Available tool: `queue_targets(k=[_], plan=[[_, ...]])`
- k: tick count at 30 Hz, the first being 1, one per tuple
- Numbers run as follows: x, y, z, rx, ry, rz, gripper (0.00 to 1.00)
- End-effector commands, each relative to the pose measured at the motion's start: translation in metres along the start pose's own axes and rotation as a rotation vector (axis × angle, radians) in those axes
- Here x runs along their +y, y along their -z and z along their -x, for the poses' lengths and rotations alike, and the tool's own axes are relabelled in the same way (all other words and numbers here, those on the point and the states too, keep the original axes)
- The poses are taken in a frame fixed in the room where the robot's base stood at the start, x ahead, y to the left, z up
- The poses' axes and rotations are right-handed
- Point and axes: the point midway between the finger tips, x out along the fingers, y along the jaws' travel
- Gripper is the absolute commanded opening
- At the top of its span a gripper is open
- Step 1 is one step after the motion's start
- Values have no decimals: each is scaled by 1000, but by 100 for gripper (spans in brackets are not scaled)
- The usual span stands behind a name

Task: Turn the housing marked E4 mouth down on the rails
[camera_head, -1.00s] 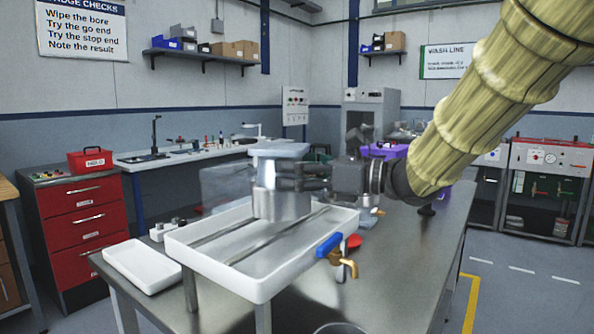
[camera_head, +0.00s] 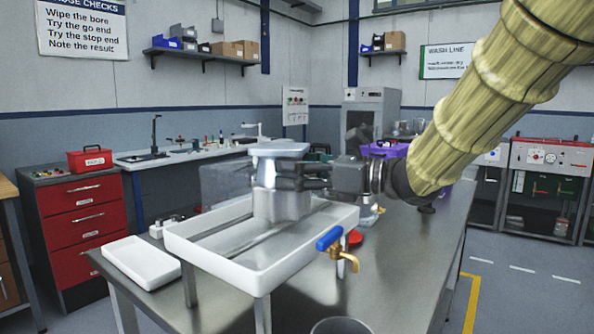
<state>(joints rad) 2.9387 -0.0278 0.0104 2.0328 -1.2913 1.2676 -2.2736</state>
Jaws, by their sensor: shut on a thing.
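A grey metal housing (camera_head: 282,204) is held by my gripper (camera_head: 280,177) over the white tray (camera_head: 198,256). No E4 mark is legible, and the mouth is not visible.
The tray stands on legs on a steel bench and has a brass tap with a blue handle (camera_head: 330,238) at its front right. A small white tray (camera_head: 140,262) lies at left. A clear box (camera_head: 226,180) is behind. A round container (camera_head: 340,326) is at the front edge.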

Motion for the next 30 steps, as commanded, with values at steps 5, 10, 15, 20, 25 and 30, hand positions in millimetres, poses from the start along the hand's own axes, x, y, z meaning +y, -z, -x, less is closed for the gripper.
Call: queue_targets(k=[5,10,15,20,25,30], plan=[[0,-2,0,-2,0,1,100],[0,-1,0,-1,0,1,100],[0,1,0,2,0,-1,100],[0,0,8,0,1,-1,100],[0,0,27,0,1,0,100],[-1,3,29,4,2,-5,100]])
